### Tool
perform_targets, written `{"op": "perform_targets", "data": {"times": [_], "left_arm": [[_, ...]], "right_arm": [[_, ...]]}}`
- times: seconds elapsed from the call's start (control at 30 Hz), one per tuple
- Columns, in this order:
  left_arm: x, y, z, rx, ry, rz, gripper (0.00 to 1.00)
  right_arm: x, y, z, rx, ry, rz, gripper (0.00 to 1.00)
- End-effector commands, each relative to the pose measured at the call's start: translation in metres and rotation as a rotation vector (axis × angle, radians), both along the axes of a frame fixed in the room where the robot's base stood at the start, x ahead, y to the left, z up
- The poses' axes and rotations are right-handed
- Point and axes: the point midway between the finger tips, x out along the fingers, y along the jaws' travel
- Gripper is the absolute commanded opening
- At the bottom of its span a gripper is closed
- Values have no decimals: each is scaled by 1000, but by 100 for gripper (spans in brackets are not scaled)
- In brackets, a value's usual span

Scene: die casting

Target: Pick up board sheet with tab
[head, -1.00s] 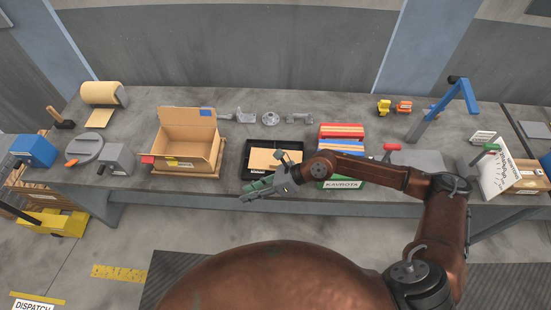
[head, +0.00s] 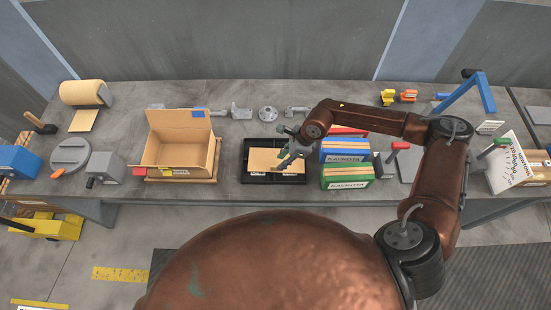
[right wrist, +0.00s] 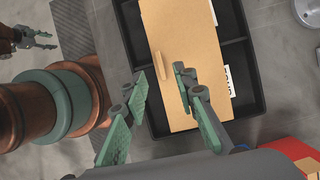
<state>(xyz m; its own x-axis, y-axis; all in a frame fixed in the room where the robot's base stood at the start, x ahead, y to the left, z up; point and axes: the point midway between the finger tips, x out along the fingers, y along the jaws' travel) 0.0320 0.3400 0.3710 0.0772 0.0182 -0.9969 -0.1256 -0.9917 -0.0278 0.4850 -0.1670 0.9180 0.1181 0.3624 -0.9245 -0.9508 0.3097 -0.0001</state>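The tan board sheet (head: 262,158) lies flat in a black tray (head: 245,172) on the bench. In the right wrist view the board (right wrist: 182,30) shows a small raised tab (right wrist: 161,66) near its left edge. My right gripper (head: 281,166) is over the board's right part in the head view. In the right wrist view the right gripper (right wrist: 160,80) is open, its fingertips on either side of the tab's line, with nothing between them; contact cannot be told. My left gripper (right wrist: 46,39) shows at the upper left there, fingers apart and empty. It is not in the head view.
An open cardboard box (head: 180,148) stands left of the tray. Grey metal parts (head: 268,113) lie behind the tray. A white label (right wrist: 227,84) is beside the board.

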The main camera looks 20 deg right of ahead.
Motion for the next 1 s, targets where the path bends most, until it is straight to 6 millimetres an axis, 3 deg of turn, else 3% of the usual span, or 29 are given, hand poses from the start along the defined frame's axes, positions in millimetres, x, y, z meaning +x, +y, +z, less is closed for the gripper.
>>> {"op": "perform_targets", "data": {"times": [0.1, 0.2, 0.5, 0.63, 1.0], "left_arm": [[-14, 1, 4, 1, 18, 3, 40], [-15, 1, 7, 1, 18, 4, 40], [20, -1, 9, -1, -27, -4, 40], [23, -1, 10, -2, -31, -5, 40], [2, 0, 8, 1, -3, 0, 40]], "right_arm": [[1, 6, -13, 0, 1, 0, 26], [4, 12, -27, 2, 0, 0, 26], [7, 19, -45, 2, -1, 2, 26], [7, 19, -45, 2, -1, 2, 25], [6, 19, -45, 2, -1, 2, 0]]}}
